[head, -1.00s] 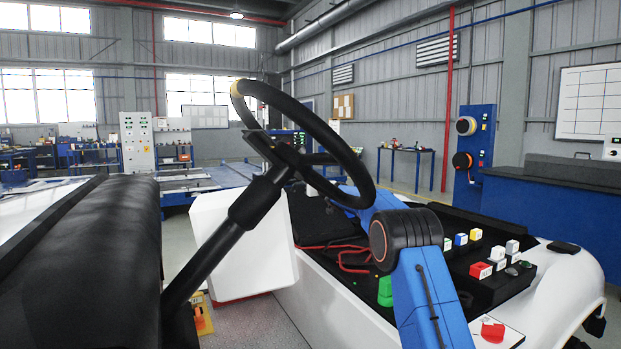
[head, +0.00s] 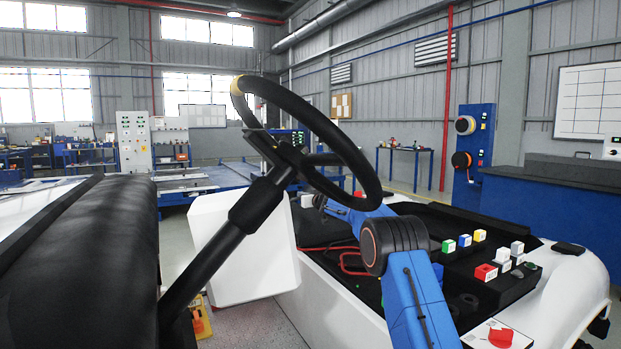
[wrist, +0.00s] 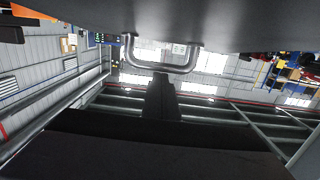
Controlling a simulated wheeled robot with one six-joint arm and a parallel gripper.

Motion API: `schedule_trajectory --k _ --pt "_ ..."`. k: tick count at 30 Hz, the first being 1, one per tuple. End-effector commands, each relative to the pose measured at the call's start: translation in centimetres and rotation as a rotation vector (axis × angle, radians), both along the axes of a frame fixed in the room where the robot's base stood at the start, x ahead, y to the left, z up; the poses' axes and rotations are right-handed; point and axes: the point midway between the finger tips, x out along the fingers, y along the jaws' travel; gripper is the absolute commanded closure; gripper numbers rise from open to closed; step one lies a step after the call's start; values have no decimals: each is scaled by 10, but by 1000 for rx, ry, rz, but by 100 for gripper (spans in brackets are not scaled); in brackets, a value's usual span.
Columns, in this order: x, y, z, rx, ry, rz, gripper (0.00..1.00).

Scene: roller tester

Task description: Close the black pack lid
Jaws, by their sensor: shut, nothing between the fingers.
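The black pack lid (head: 322,228) shows as a dark panel behind the steering wheel in the head view, partly covered by my blue arm. In the wrist view a broad dark grey surface (wrist: 230,22), apparently the lid, fills the top, with a U-shaped metal handle (wrist: 188,66) on it. My gripper (wrist: 163,78) is shut and empty, its dark fingers pointing at the middle of the handle. Whether they touch it I cannot tell. In the head view my gripper is hidden behind the wheel and arm.
The black steering wheel (head: 372,160) and its column (head: 225,235) stand close in front of my arm. A white box (head: 240,250) stands left of the arm. Red cables (head: 345,262) lie near the elbow.

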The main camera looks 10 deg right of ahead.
Motion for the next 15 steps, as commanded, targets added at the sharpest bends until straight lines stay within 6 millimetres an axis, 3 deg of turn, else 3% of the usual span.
schedule_trajectory --k 5,15 --pt "-3 -1 -13 -19 54 1 100" --pt "-4 -1 -13 -17 53 1 100"
